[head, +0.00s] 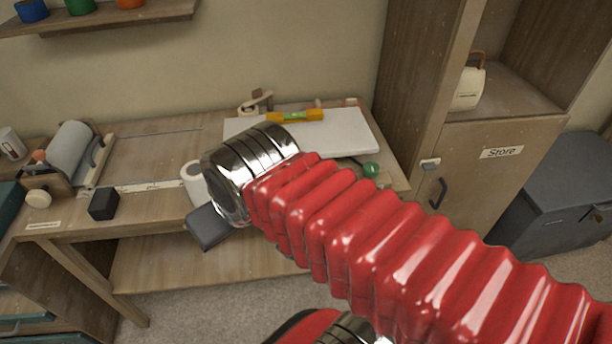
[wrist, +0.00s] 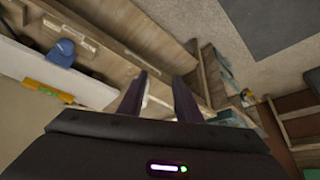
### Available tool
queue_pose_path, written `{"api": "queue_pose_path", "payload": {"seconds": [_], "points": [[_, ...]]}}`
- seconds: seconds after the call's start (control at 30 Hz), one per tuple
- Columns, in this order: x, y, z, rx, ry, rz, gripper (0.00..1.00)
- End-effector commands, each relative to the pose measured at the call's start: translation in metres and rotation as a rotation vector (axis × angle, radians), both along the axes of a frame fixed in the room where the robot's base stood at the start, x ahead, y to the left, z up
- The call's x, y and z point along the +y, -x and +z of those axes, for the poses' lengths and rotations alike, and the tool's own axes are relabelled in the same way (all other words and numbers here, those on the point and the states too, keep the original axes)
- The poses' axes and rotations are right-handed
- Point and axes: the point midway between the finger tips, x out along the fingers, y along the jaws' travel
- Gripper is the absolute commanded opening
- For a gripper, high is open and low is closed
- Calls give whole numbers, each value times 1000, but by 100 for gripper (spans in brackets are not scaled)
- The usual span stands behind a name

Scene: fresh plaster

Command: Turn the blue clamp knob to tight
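A blue rounded thing (wrist: 62,52), which looks like the clamp knob, shows at the upper left of the wrist view beside a pale wooden edge. Whether it is tight I cannot tell. In the head view I cannot make it out; my red arm covers part of the bench. My gripper (wrist: 160,85) has its two dark fingers apart, with nothing seen held between them. The blue thing lies to the left of the fingers, apart from them. In the head view only a dark part of my gripper shows below the metal wrist.
The wooden bench (head: 150,160) carries a white board (head: 345,130), a yellow level (head: 295,115), a green round thing (head: 371,169), a white roll (head: 193,183), a black block (head: 103,204) and a grey roll on a stand (head: 72,150). A cabinet (head: 480,170) stands right.

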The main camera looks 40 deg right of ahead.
Motion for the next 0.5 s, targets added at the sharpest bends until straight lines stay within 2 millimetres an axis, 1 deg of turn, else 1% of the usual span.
{"api": "queue_pose_path", "payload": {"seconds": [0.03, 0.17, 0.27, 0.33, 0.47, 0.5], "points": [[0, 0, 0, 0, 0, 0, 35], [-3, -3, 1, 3, 1, -5, 44], [-11, -8, 1, 12, 2, -16, 51], [-26, -13, 1, 21, 4, -24, 55], [-50, -27, 0, 40, 7, -48, 55], [-59, -31, 0, 46, 8, -57, 55]]}}
